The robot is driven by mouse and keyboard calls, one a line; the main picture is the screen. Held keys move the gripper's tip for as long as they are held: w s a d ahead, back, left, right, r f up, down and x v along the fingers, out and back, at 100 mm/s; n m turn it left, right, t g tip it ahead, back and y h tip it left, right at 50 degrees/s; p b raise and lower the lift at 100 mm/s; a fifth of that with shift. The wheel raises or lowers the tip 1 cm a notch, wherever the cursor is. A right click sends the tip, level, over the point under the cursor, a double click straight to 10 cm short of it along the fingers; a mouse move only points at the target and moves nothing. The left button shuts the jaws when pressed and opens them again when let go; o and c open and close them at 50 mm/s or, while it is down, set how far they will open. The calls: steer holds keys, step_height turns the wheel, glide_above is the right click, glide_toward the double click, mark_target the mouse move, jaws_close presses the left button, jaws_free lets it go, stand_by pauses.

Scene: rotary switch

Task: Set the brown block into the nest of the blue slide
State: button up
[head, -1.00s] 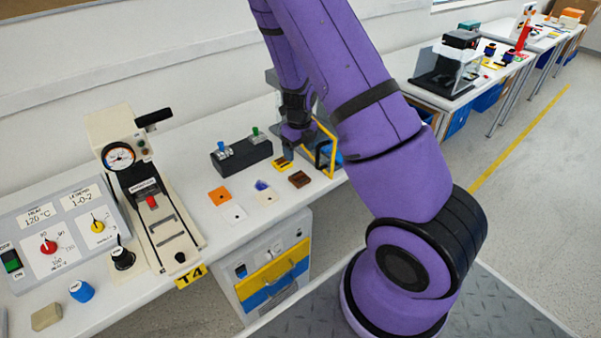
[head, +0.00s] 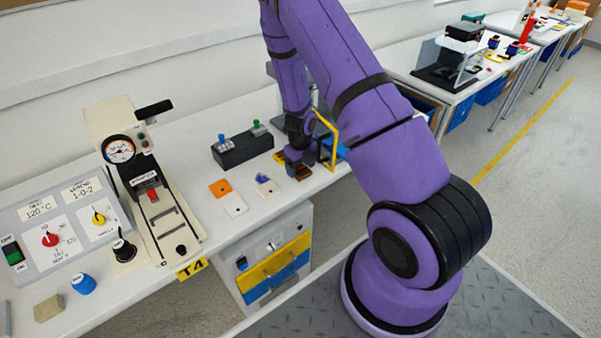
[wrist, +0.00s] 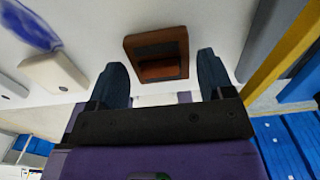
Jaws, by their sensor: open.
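The brown block (head: 303,177) lies on the white bench top; the wrist view shows it (wrist: 157,72) with a dark recess in its upper face. My gripper (head: 296,165) is low over the block, fingers pointing down and partly covering it in the head view. In the wrist view my gripper (wrist: 161,64) is open, with one finger on each side of the block; I cannot tell whether either touches it. A blue part (head: 341,150), apparently the blue slide, shows only in part beside the yellow frame to the right. Its nest is not visible.
The yellow frame (head: 334,141) stands close to the right of my gripper. A black box with two knobs (head: 243,150) stands behind left. An orange tile (head: 220,189) and white tiles (head: 233,205) lie to the left. The bench's front edge is near.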

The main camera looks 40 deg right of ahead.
steer(key=shift+f, duration=0.55)
steer(key=c, duration=0.7)
step_height(320, 180, up, 28)
stand_by(0.3)
